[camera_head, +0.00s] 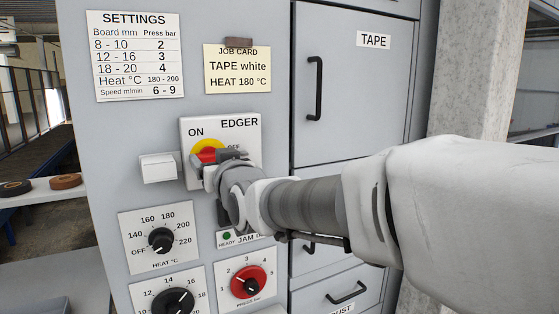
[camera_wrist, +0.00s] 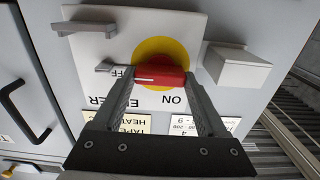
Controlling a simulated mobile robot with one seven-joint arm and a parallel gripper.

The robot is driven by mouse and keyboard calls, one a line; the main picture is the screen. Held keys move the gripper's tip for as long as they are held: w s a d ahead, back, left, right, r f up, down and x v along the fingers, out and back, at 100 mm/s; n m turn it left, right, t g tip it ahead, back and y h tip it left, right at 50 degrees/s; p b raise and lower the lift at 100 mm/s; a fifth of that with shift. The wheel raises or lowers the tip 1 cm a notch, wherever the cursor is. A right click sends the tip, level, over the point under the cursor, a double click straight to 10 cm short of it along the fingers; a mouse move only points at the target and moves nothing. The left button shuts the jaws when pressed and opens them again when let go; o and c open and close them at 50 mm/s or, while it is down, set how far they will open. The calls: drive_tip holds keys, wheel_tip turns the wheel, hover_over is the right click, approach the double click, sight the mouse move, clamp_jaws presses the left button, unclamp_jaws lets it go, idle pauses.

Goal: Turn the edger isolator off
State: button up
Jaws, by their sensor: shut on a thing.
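The edger isolator is a white plate (camera_head: 249,127) lettered EDGER, ON and OFF, with a red handle (camera_head: 206,156) on a yellow disc (camera_head: 207,145). My gripper (camera_head: 207,171) is in front of the plate and hides part of the handle and the OFF lettering. In the wrist view, which is upside down, my gripper (camera_wrist: 160,77) has one finger at each end of the red handle (camera_wrist: 162,76). It is shut on the handle. The handle's white mark is at its left end there, toward the partly hidden OFF lettering.
A white box (camera_head: 157,168) juts from the panel just left of the isolator. Below are a heat knob (camera_head: 160,241) and a red press knob (camera_head: 252,282). Cupboard doors with black handles (camera_head: 315,88) are at the right.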

drive_tip(key=o, duration=1.3)
drive_tip(key=v, duration=1.7)
drive_tip(key=shift+s, duration=0.2)
drive_tip(key=d+f+m+g+h+p, duration=0.35)
drive_tip(key=d+f+h, duration=0.35)
drive_tip(key=d, duration=0.6)
drive_tip(key=s+d+f+m+g+h+p, duration=0.2)
drive_tip(key=s+d+f+g, duration=0.4)
drive_tip(key=s+d, duration=0.3)
drive_tip(key=s, duration=0.2)
drive_tip(key=shift+s+d+f+m+h, duration=0.15)
drive_tip(key=shift+s+f+m+h, duration=0.15)
drive_tip(key=shift+s+f+m, duration=0.1)
